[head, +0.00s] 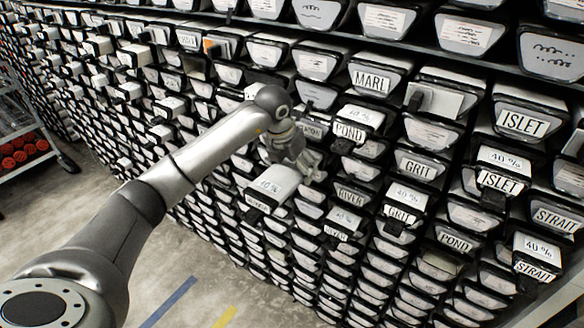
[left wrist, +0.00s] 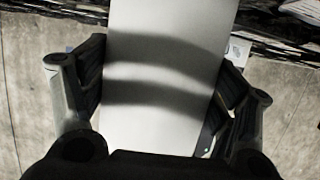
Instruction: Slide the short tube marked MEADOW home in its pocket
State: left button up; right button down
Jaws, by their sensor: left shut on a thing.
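A short pale tube (head: 275,182) with 40 % on its upper side sticks out of the rack front, below and left of the tube marked POND. The name on its end face is too small to read surely; from its place it may be MEADOW. My left gripper (head: 298,163) is at this tube, with the arm reaching in from the left. In the left wrist view my left gripper (left wrist: 160,85) has a dark finger on each side of a broad white body (left wrist: 160,110) and is shut on it. The pocket's inside is hidden. My right gripper is not in view.
The rack holds many dark-framed pockets. Other 40 % tubes also stick out: POND (head: 350,130), GRIT (head: 400,213), ISLET (head: 500,180) and STRAIT (head: 535,270). A wheeled shelf with red items (head: 22,152) stands far left. Open floor (head: 60,215) lies left of the rack.

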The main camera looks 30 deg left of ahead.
aim_at(289, 168)
pick_arm(q)
jog(key=shift+w+r, duration=0.2)
jog(key=shift+w, duration=0.85)
jog(key=o, duration=2)
jog(key=shift+s, duration=0.1)
jog(key=shift+d, duration=0.1)
jog(key=shift+f, duration=0.1)
jog(key=shift+s+f, duration=0.1)
jog(key=shift+f, duration=0.05)
jog(key=v, duration=1.2)
jog(key=shift+c, duration=0.5)
